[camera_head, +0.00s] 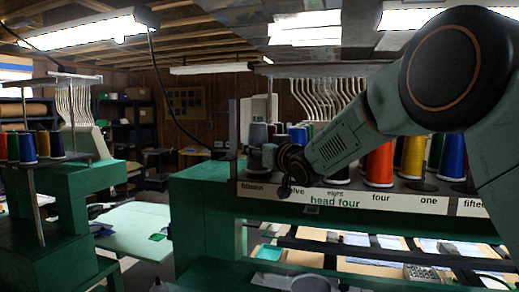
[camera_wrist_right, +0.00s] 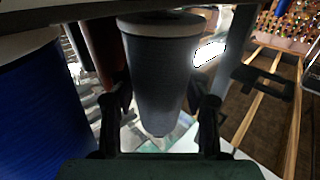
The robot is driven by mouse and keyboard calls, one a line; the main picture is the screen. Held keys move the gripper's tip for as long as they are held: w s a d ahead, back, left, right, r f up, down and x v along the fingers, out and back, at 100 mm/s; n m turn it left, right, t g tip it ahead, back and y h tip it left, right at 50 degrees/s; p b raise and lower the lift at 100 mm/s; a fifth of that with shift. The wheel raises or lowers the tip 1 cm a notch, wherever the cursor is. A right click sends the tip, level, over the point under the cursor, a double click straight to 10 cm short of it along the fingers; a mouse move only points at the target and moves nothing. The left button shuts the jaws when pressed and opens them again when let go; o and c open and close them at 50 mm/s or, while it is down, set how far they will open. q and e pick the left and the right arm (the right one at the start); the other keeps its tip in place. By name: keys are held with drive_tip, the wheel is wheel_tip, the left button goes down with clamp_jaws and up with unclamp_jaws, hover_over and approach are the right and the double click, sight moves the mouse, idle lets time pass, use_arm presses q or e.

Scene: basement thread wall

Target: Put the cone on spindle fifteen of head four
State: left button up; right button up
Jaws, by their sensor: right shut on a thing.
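The grey cone (camera_wrist_right: 158,75) is between the two fingers of my right gripper (camera_wrist_right: 160,118) in the right wrist view, with its wide pale-rimmed end at the top of the picture. My right gripper is shut on it. In the head view my right arm reaches in from the right, and the gripper (camera_head: 285,182) is at the left end of head four's rail (camera_head: 335,197). A grey cone shape (camera_head: 257,134) shows just left of it, above the label "fifteen" at the rail's left end. Spindle fifteen itself is hidden, and I cannot tell whether the cone rests on it. My left gripper is out of view.
On head four, a red cone (camera_head: 379,165), a yellow cone (camera_head: 412,157) and a blue cone (camera_head: 452,158) stand to the right, beyond my arm. A large blue cone (camera_wrist_right: 35,110) is close on the left in the wrist view. Another machine (camera_head: 60,185) stands at the left.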

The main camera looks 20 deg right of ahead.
drive_tip(key=shift+s+r, duration=0.15)
drive_tip(key=shift+s, duration=0.05)
drive_tip(key=shift+w+f, duration=0.15)
drive_tip(key=shift+f, duration=0.25)
drive_tip(key=o, duration=0.8)
drive_tip(key=shift+r, duration=0.1)
drive_tip(key=o, duration=0.4)
drive_tip(key=shift+r, duration=0.1)
drive_tip(key=shift+o, duration=0.7)
wheel_tip(320, 180, up, 10)
drive_tip(key=shift+f, duration=0.15)
